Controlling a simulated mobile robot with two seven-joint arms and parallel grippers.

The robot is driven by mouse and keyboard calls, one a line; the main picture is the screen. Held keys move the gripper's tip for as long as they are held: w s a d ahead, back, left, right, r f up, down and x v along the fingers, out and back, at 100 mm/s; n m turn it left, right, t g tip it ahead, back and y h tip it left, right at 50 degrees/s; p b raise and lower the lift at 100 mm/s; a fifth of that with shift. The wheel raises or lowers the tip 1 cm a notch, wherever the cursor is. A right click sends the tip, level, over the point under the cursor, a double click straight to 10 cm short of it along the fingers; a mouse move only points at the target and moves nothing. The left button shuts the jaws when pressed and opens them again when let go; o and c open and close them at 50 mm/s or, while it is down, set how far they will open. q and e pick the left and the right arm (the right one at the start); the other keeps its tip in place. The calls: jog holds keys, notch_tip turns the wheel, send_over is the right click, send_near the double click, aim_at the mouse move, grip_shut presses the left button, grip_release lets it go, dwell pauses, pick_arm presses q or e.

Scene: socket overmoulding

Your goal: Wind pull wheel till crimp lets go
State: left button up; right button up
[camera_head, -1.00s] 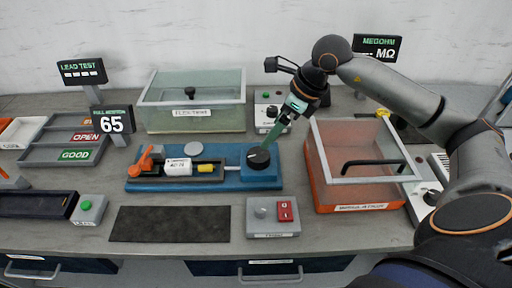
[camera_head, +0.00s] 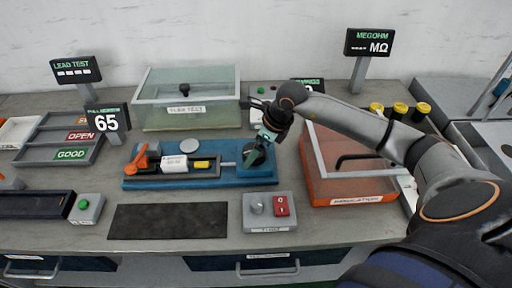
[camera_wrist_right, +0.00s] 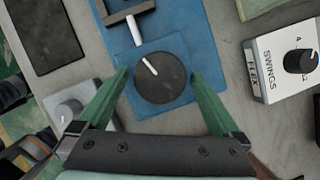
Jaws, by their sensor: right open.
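The pull wheel (camera_wrist_right: 163,77) is a black round knob with a white line, on the right end of the blue pull fixture (camera_head: 200,182). My right gripper (camera_wrist_right: 160,82) is open, its green fingers on either side of the wheel; I cannot tell whether they touch it. In the head view the right gripper (camera_head: 257,150) hides part of the wheel. A white block (camera_head: 173,164) and a yellow piece (camera_head: 203,164) lie in the fixture's channel, with an orange lever (camera_head: 143,156) at its left end. The crimp itself is too small to tell. The pull display (camera_head: 106,122) reads 65. My left gripper is out of view.
A glass-lidded flex test box (camera_head: 187,107) stands behind the fixture and an orange-based insulation box (camera_head: 346,199) to its right. A switch box (camera_head: 269,211) and a dark mat (camera_head: 168,221) lie in front. Sorting trays (camera_head: 60,158) are at left.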

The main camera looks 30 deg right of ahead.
jog(key=shift+c, duration=0.2)
jog(key=c, duration=1.1)
jog(key=shift+a+m+t+h+b, duration=0.1)
jog(key=shift+m+t+h+b, duration=0.3)
jog(key=shift+m, duration=1)
jog(key=shift+a+m+t+h+b, duration=0.1)
jog(key=shift+m+h+b, duration=0.5)
jog(key=shift+m, duration=0.8)
jog(key=shift+c, duration=0.2)
jog(key=shift+d, duration=0.1)
jog(key=o, duration=1.2)
